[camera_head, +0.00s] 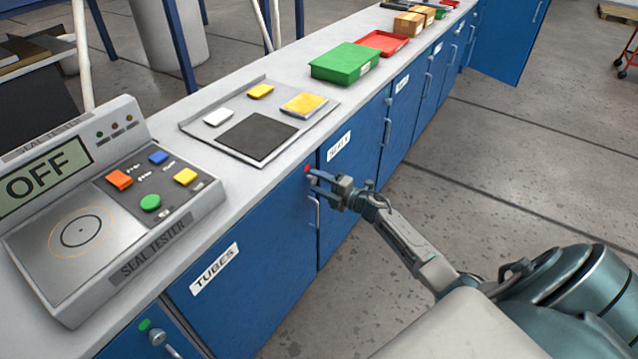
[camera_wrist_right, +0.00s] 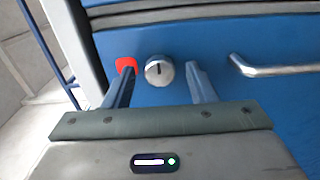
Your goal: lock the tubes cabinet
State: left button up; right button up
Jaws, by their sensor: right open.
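The tubes cabinet (camera_head: 262,262) is a blue door labelled TUBES below the counter in the head view, and it looks closed. A red indicator (camera_head: 308,169) is near its top right corner, above the metal handle (camera_head: 314,214). In the right wrist view, a round silver lock knob (camera_wrist_right: 159,71) with a dark slot is beside the red indicator (camera_wrist_right: 126,64). My right gripper (camera_head: 319,183) is at the lock. In the wrist view its fingers (camera_wrist_right: 160,78) are open, one on each side of the knob; I cannot tell whether they touch it. My left gripper is not in view.
The seal tester (camera_head: 110,205), showing OFF, stands on the counter at left. A neighbouring blue cabinet (camera_head: 350,180) continues right, with more beyond. A green bin (camera_head: 344,63) and red tray (camera_head: 384,42) sit farther back. A blue door (camera_head: 508,40) stands open far off.

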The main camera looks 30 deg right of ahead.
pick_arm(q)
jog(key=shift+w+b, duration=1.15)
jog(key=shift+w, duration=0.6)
pick_arm(e)
jog(key=v, duration=1)
jog(key=shift+s, duration=0.4)
jog(key=shift+d, duration=0.1)
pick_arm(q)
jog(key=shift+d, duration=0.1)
